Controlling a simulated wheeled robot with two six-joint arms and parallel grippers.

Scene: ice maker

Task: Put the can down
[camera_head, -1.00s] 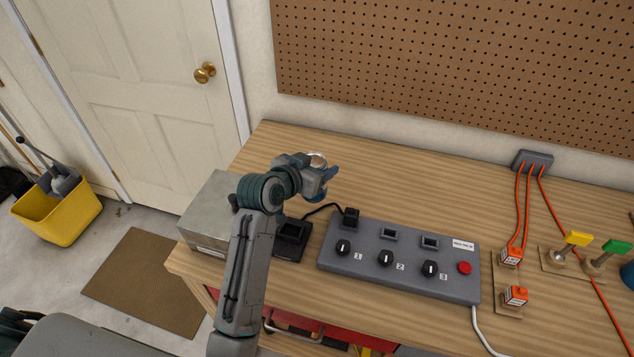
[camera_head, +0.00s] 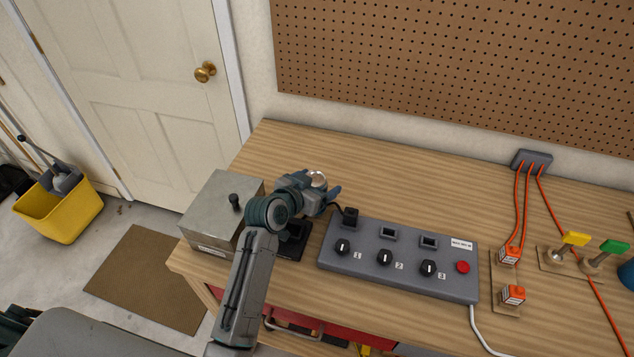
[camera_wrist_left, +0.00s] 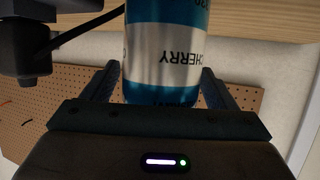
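The can shows its silver lid (camera_head: 318,179) in the head view, between the fingers of my left gripper (camera_head: 326,190). In the left wrist view the can (camera_wrist_left: 165,50) is blue and silver with upside-down "CHERRY" lettering. The fingers of the left gripper (camera_wrist_left: 160,88) lie on both sides of it, shut on it. The can looks upright above the worktop. Its base is out of the wrist view and hidden in the head view, so I cannot tell whether it touches the wood. My right gripper is not in view.
The wooden workbench (camera_head: 400,190) is clear behind the gripper. A metal box (camera_head: 215,205) with a black knob stands left. A black device (camera_head: 292,245) lies below the wrist. A grey control panel (camera_head: 400,262) stands right, with switches (camera_head: 575,240) farther right.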

